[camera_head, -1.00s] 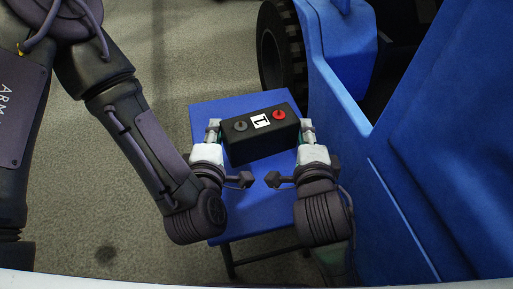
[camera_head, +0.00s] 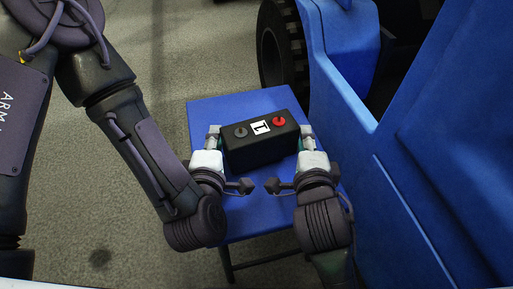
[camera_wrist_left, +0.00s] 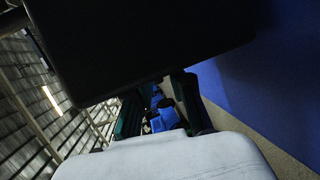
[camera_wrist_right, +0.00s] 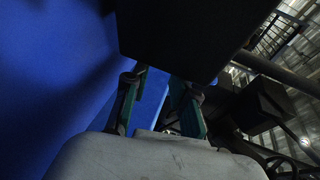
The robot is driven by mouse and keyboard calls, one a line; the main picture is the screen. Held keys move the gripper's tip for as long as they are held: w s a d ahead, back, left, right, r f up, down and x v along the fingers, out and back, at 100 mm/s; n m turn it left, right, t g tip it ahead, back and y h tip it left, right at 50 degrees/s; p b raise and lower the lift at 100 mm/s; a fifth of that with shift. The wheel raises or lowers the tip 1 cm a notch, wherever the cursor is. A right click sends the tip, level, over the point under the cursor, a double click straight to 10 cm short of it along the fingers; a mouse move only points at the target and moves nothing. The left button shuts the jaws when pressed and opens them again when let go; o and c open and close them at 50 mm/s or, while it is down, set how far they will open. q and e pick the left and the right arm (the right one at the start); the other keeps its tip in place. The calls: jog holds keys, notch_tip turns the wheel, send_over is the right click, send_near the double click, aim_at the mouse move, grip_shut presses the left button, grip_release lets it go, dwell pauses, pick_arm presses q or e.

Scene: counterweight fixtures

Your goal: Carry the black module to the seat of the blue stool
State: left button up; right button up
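The black module (camera_head: 262,151) is a box with a grey knob, a white label and a red knob on top. It is over the seat of the blue stool (camera_head: 230,109); I cannot tell whether it touches the seat. My left gripper (camera_head: 213,137) is at its left end and my right gripper (camera_head: 305,138) at its right end, both shut on it. In the left wrist view the module (camera_wrist_left: 130,40) hides the fingertips. In the right wrist view the module (camera_wrist_right: 190,35) also covers the tips, and the visible finger parts stand apart.
A large blue vehicle body (camera_head: 400,200) stands close along the right of the stool, near my right arm. A black tyre (camera_head: 284,50) is behind the stool. The grey floor (camera_head: 150,60) is open at the left.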

pick_arm(q)
jog(key=shift+s+d+f+b, duration=0.1)
jog(key=shift+d+f+b, duration=0.25)
jog(key=shift+f, duration=0.15)
pick_arm(e)
jog(key=shift+s+a+f, duration=0.1)
jog(key=shift+a+f, duration=0.3)
jog(key=shift+f, duration=0.1)
pick_arm(q)
jog(key=shift+a, duration=0.15)
pick_arm(e)
jog(key=shift+d, duration=0.1)
pick_arm(q)
jog(key=shift+o, duration=0.4)
jog(key=shift+a+f, duration=0.1)
jog(key=shift+a, duration=0.05)
pick_arm(e)
jog(key=shift+y, duration=0.4)
pick_arm(q)
jog(key=o, duration=0.3)
jog(key=shift+a, duration=0.25)
pick_arm(e)
jog(key=shift+s+d, duration=0.1)
jog(key=shift+d, duration=0.05)
pick_arm(q)
jog(key=shift+o, duration=0.2)
jog(key=shift+a, duration=0.15)
pick_arm(e)
jog(key=o, duration=0.5)
jog(key=shift+d, duration=0.1)
